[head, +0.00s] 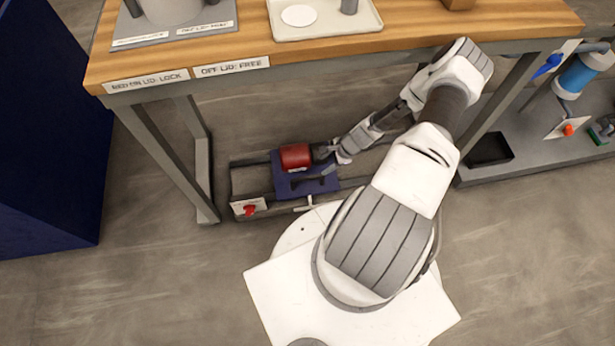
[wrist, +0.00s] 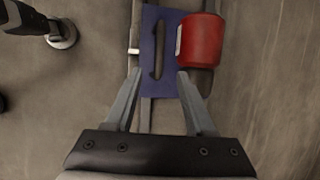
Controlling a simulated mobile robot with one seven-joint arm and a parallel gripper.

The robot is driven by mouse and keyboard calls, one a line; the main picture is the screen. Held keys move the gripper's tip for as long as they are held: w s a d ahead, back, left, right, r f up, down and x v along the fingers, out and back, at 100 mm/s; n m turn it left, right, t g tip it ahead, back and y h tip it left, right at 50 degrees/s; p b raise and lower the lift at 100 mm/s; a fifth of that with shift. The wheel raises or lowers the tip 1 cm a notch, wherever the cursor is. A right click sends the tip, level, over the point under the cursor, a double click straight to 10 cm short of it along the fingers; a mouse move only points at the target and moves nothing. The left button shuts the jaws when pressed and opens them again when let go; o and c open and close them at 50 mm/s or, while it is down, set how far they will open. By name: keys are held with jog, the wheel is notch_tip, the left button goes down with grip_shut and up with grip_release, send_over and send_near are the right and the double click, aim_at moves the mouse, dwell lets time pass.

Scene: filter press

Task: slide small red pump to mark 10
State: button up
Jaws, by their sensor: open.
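The small red pump (head: 296,157) sits on a blue plate (head: 318,186) that rests across two low rails (head: 248,180) under the wooden bench. The plate has a dark handle or slot (head: 305,182) along its near side. In the wrist view the red pump (wrist: 201,40) is at the upper right, and the blue plate (wrist: 154,75) with its long dark handle or slot lies ahead of the fingers. My gripper (wrist: 157,75) is open, its fingertips apart at the plate's near end. Contact cannot be told. No mark 10 is readable.
A red knob on a white plate (head: 249,208) stands at the rails' left end. Bench legs (head: 200,150) flank the area. A shelf at right holds a black tray (head: 489,150) and a blue cylinder (head: 577,78). A dark blue block (head: 45,140) is at far left.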

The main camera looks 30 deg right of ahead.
aim_at(307, 177)
jog(key=b+x, duration=0.5)
jog(key=x, duration=0.9)
jog(key=shift+w+f, duration=0.15)
grip_shut()
dwell(0.8)
